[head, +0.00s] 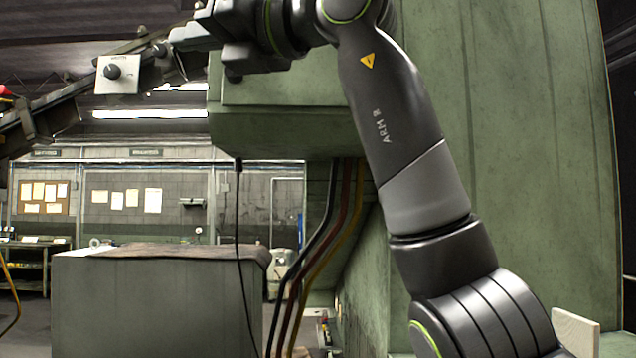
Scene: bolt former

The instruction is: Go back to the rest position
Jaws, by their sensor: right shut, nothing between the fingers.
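My right arm rises from the lower right and bends left at the top of the head view. Its gripper (176,46) is at the upper left, shut and empty, pointing left. The gripper is just right of a white switch box (130,86) with a black rotary knob (113,72). I cannot tell whether the fingertips touch anything there. My left gripper is out of view.
A large green machine housing (520,150) stands behind my right arm. A dark bar (50,104) slants across the upper left, with a red button (5,91) at the edge. Cables (318,245) hang below the housing. A grey-green block (150,300) stands at lower left.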

